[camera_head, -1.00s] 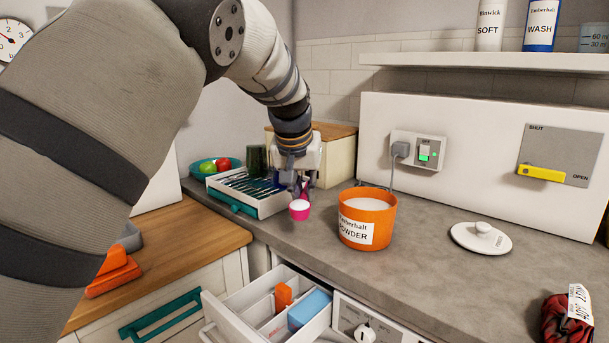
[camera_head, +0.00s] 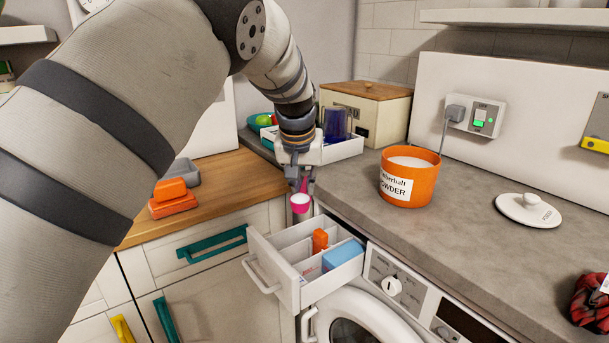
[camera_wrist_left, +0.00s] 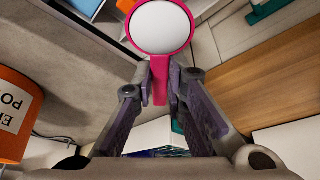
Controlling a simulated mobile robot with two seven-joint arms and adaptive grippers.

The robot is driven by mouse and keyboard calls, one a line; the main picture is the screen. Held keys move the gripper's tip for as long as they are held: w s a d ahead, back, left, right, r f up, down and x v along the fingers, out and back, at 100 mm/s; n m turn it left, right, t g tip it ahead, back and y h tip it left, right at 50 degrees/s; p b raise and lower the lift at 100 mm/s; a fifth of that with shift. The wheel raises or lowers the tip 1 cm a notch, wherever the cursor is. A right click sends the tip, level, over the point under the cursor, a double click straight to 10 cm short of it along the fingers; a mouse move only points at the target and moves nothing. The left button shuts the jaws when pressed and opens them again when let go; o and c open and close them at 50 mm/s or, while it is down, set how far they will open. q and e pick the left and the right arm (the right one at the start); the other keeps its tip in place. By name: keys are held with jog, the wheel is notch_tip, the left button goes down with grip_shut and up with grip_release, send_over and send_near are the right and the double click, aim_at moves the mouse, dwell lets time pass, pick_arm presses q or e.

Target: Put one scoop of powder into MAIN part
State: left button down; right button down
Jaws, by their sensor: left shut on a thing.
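My left gripper (camera_head: 300,182) is shut on the handle of a pink scoop (camera_head: 300,203). The scoop is level and full of white powder, as the left wrist view (camera_wrist_left: 160,28) also shows. It hangs just above and behind the open detergent drawer (camera_head: 290,289), near the counter's front edge. The drawer has several compartments. An orange piece (camera_head: 320,240) stands in the middle, and a blue block (camera_head: 342,255) fills the right front part. I cannot read a MAIN label. The orange powder tub (camera_head: 409,177) stands open on the counter. My right gripper is not in view.
The tub's white lid (camera_head: 528,210) lies on the counter at the right. A white tray (camera_head: 350,148) and a wooden-lidded box (camera_head: 365,110) stand behind the arm. Orange blocks (camera_head: 172,198) lie on the wooden worktop. The washer front (camera_head: 400,285) is below.

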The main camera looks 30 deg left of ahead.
pick_arm(q)
jog(key=shift+s+a+f, duration=0.1)
jog(key=shift+f, duration=0.3)
jog(key=shift+a+r+n+t+h, duration=0.15)
jog(key=shift+n+t+h, duration=0.15)
jog(key=shift+t+h, duration=0.35)
jog(key=n+t+h+b, duration=0.1)
jog(key=t+h, duration=0.1)
jog(key=h, duration=0.1)
jog(key=a+f+n+t+h+b, duration=0.1)
jog(key=h, duration=0.3)
jog(key=f+n+t+h+b, duration=0.1)
jog(key=t+h+b, duration=0.1)
jog(key=h, duration=0.2)
jog(key=shift+s+a+t, duration=0.35)
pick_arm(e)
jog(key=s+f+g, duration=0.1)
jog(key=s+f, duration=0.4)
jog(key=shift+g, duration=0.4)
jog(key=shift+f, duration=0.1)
